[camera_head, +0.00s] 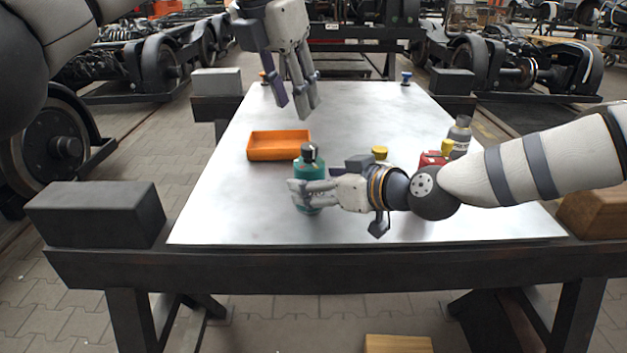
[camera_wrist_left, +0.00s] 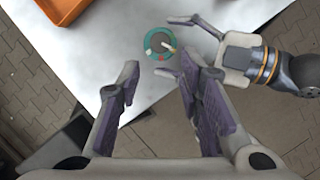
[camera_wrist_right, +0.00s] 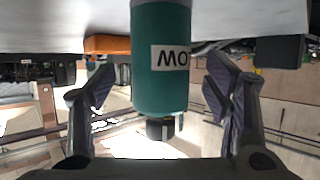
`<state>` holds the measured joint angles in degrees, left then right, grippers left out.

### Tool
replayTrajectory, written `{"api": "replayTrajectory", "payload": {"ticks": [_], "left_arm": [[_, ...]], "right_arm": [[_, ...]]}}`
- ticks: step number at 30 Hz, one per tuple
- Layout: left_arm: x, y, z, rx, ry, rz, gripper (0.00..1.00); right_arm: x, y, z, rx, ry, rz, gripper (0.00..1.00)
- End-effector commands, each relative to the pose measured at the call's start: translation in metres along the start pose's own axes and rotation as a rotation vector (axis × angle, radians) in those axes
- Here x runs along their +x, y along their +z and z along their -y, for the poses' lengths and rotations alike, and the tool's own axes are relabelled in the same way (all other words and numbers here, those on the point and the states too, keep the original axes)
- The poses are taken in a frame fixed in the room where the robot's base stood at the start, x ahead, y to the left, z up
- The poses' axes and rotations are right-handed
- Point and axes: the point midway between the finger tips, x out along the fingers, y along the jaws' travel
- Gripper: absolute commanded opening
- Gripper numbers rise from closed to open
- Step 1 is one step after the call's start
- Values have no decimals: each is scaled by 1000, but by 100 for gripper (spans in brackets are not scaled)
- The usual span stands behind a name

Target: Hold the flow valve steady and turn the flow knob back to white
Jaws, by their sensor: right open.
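The flow valve (camera_head: 301,172) is a teal cylinder standing upright on the metal table, with a dark flow knob (camera_head: 309,152) on top. In the left wrist view the valve's top (camera_wrist_left: 148,36) shows a grey knob (camera_wrist_left: 160,41) with small white, red and yellowish marks around it; which mark it points at is unclear. My right gripper (camera_head: 298,194) is open, with its fingers around the valve body. In the right wrist view the labelled valve body (camera_wrist_right: 160,85) stands between the fingers, gaps visible on both sides. My left gripper (camera_head: 300,107) is open and empty, pointing down above and behind the valve.
An orange tray (camera_head: 279,155) lies on the table (camera_head: 230,215) just left of and behind the valve. A yellow-topped item (camera_head: 379,152), a red item (camera_head: 432,158) and a grey bottle (camera_head: 460,132) stand to the right, near my right arm. The table's front left is clear.

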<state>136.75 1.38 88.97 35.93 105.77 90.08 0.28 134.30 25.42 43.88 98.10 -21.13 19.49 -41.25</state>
Motion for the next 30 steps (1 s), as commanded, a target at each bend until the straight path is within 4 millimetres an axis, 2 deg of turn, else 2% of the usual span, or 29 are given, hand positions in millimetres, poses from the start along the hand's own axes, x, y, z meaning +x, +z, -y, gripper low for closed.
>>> {"api": "replayTrajectory", "payload": {"ticks": [3,6,15,21,23,27,29,30], "left_arm": [[0,0,0,0,0,0,33],[0,0,0,0,0,0,33],[0,0,0,0,0,0,33],[0,0,0,0,0,0,33],[0,0,0,0,0,0,33],[0,0,0,0,0,0,36],[-1,0,1,-11,5,-1,49],[-2,1,4,-39,17,-3,49]], "right_arm": [[19,0,0,-1,1,0,71],[27,0,1,-1,-1,0,71],[30,0,0,-1,0,0,71],[30,0,0,-2,0,0,26],[30,0,0,-2,0,0,15],[30,0,0,-2,0,0,15],[30,0,0,-2,0,0,15],[30,0,0,-2,-1,0,15]]}}
